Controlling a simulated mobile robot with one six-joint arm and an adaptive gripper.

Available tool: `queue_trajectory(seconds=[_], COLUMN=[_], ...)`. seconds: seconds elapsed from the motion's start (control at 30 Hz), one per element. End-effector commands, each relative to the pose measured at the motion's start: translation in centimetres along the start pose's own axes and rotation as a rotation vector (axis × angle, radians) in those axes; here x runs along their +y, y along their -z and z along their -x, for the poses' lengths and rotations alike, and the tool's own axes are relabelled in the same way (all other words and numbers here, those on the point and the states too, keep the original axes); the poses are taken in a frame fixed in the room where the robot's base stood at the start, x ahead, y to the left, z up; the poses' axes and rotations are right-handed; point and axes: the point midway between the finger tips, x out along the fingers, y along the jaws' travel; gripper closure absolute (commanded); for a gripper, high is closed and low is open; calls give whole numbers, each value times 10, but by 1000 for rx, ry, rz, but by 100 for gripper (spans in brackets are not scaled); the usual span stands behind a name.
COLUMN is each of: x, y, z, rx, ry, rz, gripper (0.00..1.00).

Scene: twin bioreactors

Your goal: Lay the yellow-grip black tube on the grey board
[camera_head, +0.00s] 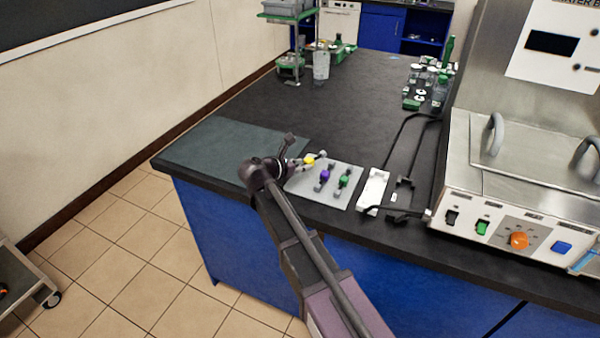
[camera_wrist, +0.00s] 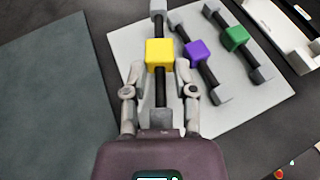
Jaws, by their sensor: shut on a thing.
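The yellow-grip black tube, with grey end pieces, shows at the left part of the board in the head view (camera_head: 309,160) and upright in the picture in the wrist view (camera_wrist: 159,52). My gripper (camera_wrist: 160,72) is shut on it, one finger on each side at the yellow grip; it also shows in the head view (camera_head: 292,162). The light grey board (camera_head: 308,190) lies below, and its bare surface shows in the wrist view (camera_wrist: 235,108). I cannot tell whether the tube touches the board. The tube's near end is partly hidden by my gripper.
A purple-grip tube (camera_wrist: 197,52) and a green-grip tube (camera_wrist: 236,38) lie on the board to the right. A dark green mat (camera_wrist: 50,90) lies left. A white tray (camera_head: 373,190) and a steel machine (camera_head: 520,170) stand right.

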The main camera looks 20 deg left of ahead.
Motion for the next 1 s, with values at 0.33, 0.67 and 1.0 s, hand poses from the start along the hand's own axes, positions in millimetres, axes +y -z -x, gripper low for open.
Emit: queue_trajectory(seconds=[0.33, 0.67, 1.0], x=[2, 13, 13], y=[0, 16, 33], z=[0, -10, -16], rx=[0, 0, 0], ry=[-1, -1, -1], rz=[0, 0, 1], gripper=[100, 100, 100])
